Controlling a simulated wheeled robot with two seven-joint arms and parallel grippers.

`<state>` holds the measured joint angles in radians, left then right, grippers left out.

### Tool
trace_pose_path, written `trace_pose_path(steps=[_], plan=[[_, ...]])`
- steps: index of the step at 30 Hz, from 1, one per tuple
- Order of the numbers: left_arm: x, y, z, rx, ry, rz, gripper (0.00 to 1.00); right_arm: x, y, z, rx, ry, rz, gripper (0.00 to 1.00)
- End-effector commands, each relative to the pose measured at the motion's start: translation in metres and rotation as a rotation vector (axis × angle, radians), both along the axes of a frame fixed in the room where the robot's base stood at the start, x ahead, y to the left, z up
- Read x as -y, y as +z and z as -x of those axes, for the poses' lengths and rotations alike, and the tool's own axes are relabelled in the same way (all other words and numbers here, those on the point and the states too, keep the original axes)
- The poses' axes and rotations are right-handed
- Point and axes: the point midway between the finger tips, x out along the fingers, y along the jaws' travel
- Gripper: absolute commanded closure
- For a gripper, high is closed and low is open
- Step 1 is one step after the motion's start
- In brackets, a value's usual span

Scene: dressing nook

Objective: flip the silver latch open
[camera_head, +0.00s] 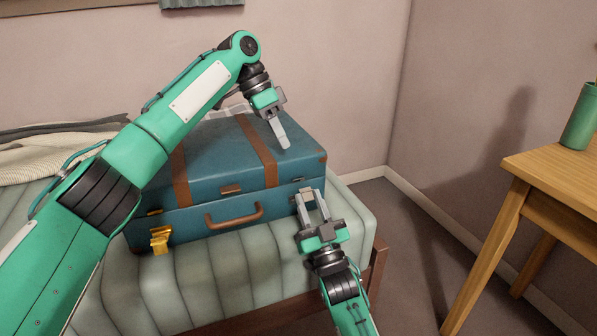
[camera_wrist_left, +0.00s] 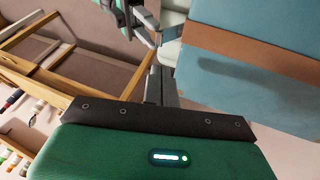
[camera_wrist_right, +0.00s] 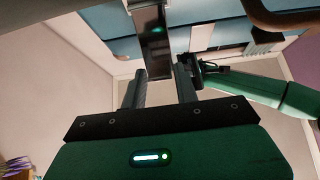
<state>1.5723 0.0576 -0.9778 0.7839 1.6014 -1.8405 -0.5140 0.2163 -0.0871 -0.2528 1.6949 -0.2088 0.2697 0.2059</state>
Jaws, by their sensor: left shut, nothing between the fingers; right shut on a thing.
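The silver latch (camera_wrist_right: 153,42) shows in the right wrist view as a dark, shiny metal piece between the fingers of my right gripper (camera_wrist_right: 163,80). In the head view, my right gripper (camera_head: 313,197) is at the front right of the blue suitcase (camera_head: 225,155), shut on the latch, which its fingers mostly hide. The suitcase lid is down. My left gripper (camera_head: 284,143) is shut and empty, above the right part of the lid. It also shows in the left wrist view (camera_wrist_left: 155,75), with the blue lid beside it.
A brass latch (camera_head: 160,240) hangs down at the suitcase's front left. A brown handle (camera_head: 234,216) is on the front. The suitcase stands on a padded green bench (camera_head: 265,268). A cream knit cloth (camera_head: 50,155) lies behind at left. A wooden table (camera_head: 560,172) with a green vase (camera_head: 580,118) is at right.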

Motion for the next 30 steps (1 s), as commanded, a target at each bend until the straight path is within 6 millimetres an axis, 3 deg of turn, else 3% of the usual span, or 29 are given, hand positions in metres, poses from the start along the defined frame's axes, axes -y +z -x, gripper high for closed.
trace_pose_path(steps=[5,18,30], plan=[[0.003,-0.008,0.006,-0.02,-0.01,-0.019,1.0,-0.001,0.0,0.0,0.001,0.001,-0.001,1.0],[0.032,-0.075,0.02,-0.018,-0.009,-0.018,1.0,-0.001,0.0,0.0,0.001,0.001,-0.001,1.0],[0.038,-0.089,0.024,-0.018,-0.008,-0.016,1.0,-0.001,0.0,0.0,0.0,0.001,0.0,1.0]])
